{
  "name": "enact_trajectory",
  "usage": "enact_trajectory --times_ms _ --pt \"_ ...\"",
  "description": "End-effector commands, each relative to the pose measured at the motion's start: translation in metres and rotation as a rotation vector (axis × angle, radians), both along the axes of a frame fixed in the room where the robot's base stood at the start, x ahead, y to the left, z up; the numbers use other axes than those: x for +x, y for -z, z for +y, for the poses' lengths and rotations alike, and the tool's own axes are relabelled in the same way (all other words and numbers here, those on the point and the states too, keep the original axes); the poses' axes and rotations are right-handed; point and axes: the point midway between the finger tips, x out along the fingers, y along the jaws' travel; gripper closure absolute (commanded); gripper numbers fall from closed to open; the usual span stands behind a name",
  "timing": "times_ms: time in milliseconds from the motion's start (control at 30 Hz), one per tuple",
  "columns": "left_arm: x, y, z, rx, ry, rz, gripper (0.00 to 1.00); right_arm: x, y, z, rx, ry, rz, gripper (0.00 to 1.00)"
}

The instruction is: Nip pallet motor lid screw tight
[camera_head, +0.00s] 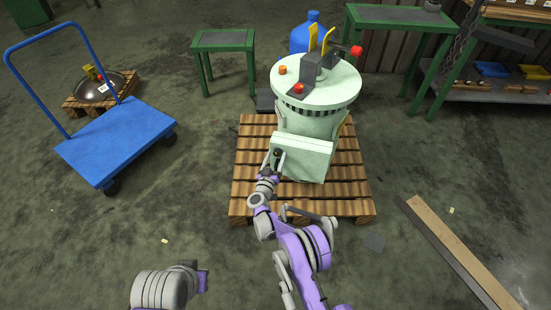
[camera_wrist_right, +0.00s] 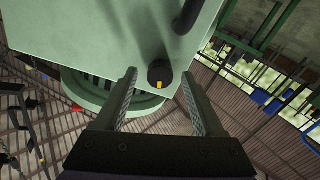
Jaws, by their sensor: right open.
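The pale green motor (camera_head: 312,120) stands on a wooden pallet (camera_head: 353,186) in the head view. Its box-shaped lid (camera_head: 305,145) faces me at the front. In the right wrist view, a round black screw knob (camera_wrist_right: 160,74) with a yellow mark sits near the corner of the green lid (camera_wrist_right: 105,30). My right gripper (camera_head: 275,162) is at the lid's left side. In the wrist view the right gripper (camera_wrist_right: 163,95) is open, with the knob between and just beyond its two fingertips, apart from both. My left arm shows at the bottom of the head view; its fingers cannot be made out.
A blue cart (camera_head: 118,140) stands at the left, with a small pallet (camera_head: 72,103) behind it. Green tables (camera_head: 223,40) stand at the back. Planks (camera_head: 465,250) lie on the floor at the right.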

Motion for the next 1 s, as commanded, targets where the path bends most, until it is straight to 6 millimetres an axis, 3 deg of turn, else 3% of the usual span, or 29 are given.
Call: enact_trajectory --times_ms 67,467,767,1000 --pt "0.0 0.0 0.0 0.0 0.0 0.0 1.0 0.0 0.0 0.0 0.0 0.0 0.0 0.3" --pt "0.0 0.0 0.0 0.0 0.0 0.0 1.0 0.0 0.0 0.0 0.0 0.0 0.0 1.0" --pt "0.0 0.002 0.0 0.0 0.0 0.001 1.0 0.0 0.001 0.0 0.014 0.0 -0.004 1.0" --pt "0.002 0.015 0.0 0.0 0.0 0.005 1.0 0.0 0.002 0.0 0.108 0.0 -0.03 1.0"
